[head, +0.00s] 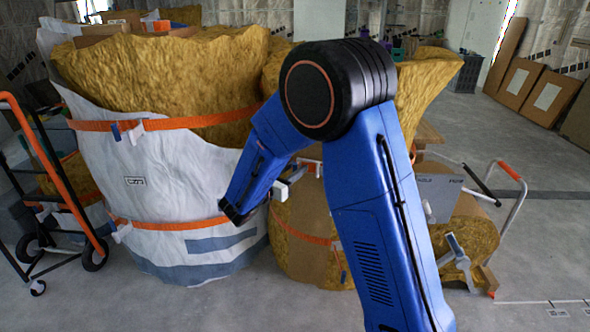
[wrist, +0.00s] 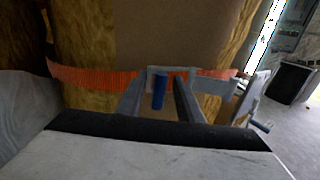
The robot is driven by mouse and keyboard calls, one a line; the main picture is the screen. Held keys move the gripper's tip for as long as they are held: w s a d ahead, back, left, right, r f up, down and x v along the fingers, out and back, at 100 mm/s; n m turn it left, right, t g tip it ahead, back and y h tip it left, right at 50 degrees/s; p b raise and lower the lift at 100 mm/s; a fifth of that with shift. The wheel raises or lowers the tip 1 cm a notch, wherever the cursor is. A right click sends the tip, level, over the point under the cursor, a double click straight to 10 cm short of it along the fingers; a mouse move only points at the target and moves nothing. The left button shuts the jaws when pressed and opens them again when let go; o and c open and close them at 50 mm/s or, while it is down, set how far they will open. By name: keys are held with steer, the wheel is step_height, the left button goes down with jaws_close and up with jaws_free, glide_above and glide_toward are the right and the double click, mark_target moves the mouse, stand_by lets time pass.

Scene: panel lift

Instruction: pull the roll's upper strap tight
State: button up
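A yellow-brown roll (head: 292,262) with a brown cardboard strip stands at the middle of the head view, largely behind my arm. Its upper strap (wrist: 95,77) is orange and crosses the cardboard in the wrist view. A pale buckle (wrist: 170,71) with a hanging blue tab (wrist: 159,93) sits on this strap. My gripper (wrist: 164,84) is at the buckle, its two grey fingers on either side of the tab with gaps visible. In the head view my gripper (head: 292,180) shows only in part beside the forearm. A lower orange strap (head: 297,233) circles the same roll.
A large white-wrapped roll (head: 165,190) with two orange straps stands to the left. A ladder-like cart (head: 50,175) is at the far left. A grey box (head: 440,197) and a hand cart (head: 515,210) stand right. The right floor is mostly clear.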

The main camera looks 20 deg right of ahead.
steer(key=shift+w+d, duration=0.1)
steer(key=shift+d, duration=0.05)
jaws_close()
steer(key=s+a, duration=0.6)
steer(key=s, duration=0.3)
steer(key=shift+s+a, duration=0.15)
steer(key=shift+a, duration=0.05)
jaws_free()
